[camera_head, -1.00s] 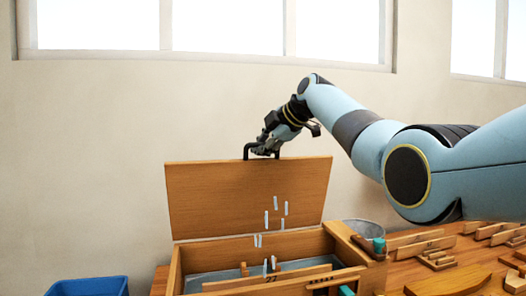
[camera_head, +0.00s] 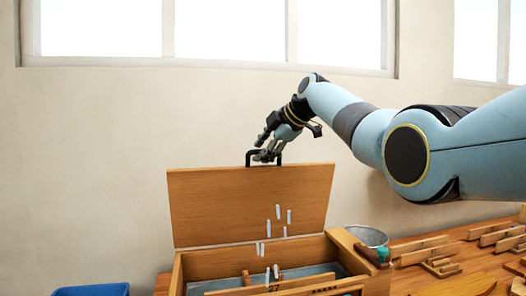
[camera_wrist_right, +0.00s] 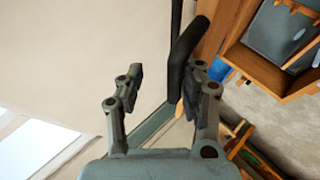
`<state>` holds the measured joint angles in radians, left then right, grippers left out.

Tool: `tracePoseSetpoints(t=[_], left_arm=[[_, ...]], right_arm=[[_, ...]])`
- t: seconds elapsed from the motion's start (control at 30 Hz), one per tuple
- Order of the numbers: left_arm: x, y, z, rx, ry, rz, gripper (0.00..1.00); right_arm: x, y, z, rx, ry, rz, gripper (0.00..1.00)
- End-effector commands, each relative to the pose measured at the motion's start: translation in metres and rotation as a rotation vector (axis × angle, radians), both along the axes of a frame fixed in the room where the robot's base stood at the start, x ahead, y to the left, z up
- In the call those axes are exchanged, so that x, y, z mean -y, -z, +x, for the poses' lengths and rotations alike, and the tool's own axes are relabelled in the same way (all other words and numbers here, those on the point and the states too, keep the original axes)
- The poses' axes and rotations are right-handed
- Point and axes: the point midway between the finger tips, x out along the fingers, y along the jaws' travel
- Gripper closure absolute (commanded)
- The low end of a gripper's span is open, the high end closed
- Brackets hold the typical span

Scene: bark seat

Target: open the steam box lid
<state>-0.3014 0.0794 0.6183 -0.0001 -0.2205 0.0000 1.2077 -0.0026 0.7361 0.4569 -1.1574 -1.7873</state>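The steam box (camera_head: 205,264) is a wooden box in the lower middle of the head view. Its wooden lid (camera_head: 230,208) stands raised, almost upright, at the back of the box. A black handle (camera_head: 249,158) sticks up from the lid's top edge. My right gripper (camera_head: 266,155) is at this handle. In the right wrist view, the gripper's fingers (camera_wrist_right: 172,82) are spread apart, and the black handle (camera_wrist_right: 182,62) lies between them, nearer the right finger. I cannot tell whether it touches that finger. My left gripper is not in view.
Pale steam wisps (camera_head: 278,212) hang before the lid. A metal bucket (camera_head: 366,235) stands right of the box. Wooden pieces (camera_head: 440,266) lie on the bench at right. A blue bin (camera_head: 90,291) is at lower left. The wall and windows are behind.

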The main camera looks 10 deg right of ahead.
Motion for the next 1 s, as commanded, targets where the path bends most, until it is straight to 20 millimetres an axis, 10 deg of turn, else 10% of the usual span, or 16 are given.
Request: tracePoseSetpoints(t=[0.53,1.0], left_arm=[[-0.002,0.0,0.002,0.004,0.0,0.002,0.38],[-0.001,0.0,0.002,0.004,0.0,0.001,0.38]], right_arm=[[0.005,-0.002,-0.007,-0.005,-0.001,-0.003,0.64],[0.041,-0.06,-0.067,0.0,0.001,-0.002,0.64]])
